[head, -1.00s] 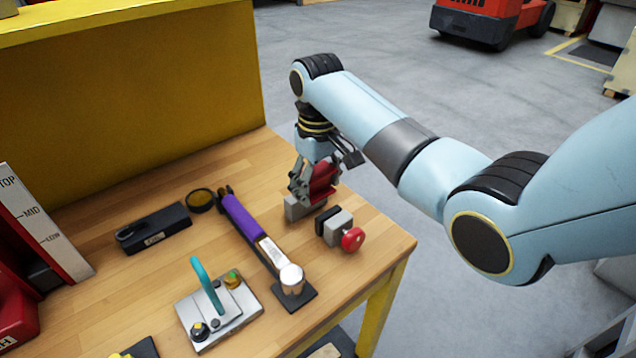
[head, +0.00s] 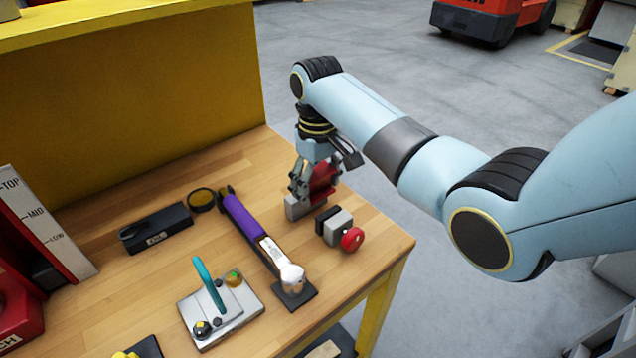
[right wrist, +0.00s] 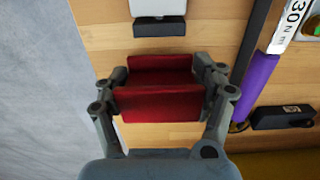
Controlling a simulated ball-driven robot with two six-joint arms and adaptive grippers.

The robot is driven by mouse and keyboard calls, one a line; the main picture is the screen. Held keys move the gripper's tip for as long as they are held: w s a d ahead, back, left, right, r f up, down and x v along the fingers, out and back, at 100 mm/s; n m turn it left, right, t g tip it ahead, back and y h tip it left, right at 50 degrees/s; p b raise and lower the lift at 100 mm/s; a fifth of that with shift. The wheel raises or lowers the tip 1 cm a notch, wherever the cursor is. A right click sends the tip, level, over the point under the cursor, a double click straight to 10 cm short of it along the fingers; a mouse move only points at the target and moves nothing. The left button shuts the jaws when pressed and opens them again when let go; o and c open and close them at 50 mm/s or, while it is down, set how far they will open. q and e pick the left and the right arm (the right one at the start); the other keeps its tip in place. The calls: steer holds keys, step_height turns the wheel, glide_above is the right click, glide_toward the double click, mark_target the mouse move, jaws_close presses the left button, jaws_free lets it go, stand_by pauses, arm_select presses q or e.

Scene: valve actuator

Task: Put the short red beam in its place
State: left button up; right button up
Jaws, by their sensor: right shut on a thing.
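The short red beam (right wrist: 160,100) lies across between the two fingers of my right gripper (right wrist: 165,95) in the right wrist view. The gripper is shut on it. In the head view the beam (head: 324,178) is partly hidden behind the fingers of my right gripper (head: 306,190), which points down near the table's right edge. A grey block-like part (head: 304,207) shows at the fingertips; I cannot tell whether it belongs to the gripper. Whether the beam touches the table is unclear. My left gripper is not in view.
A grey block with a red knob (head: 340,230) stands close right of the gripper. A purple-handled wrench (head: 241,216), a black box (head: 155,228) and a plate with a teal lever (head: 222,308) lie leftward on the wooden table (head: 110,290). A yellow panel (head: 130,110) stands behind.

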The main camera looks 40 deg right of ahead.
mark_target(318, 173)
steer(key=shift+r, duration=0.1)
steer(key=shift+p, duration=0.4)
steer(key=shift+f+b, duration=1.85)
steer(key=shift+f, duration=1.75)
steer(key=o, duration=1.8)
step_height(318, 173, up, 12)
steer(key=shift+s+f, duration=0.1)
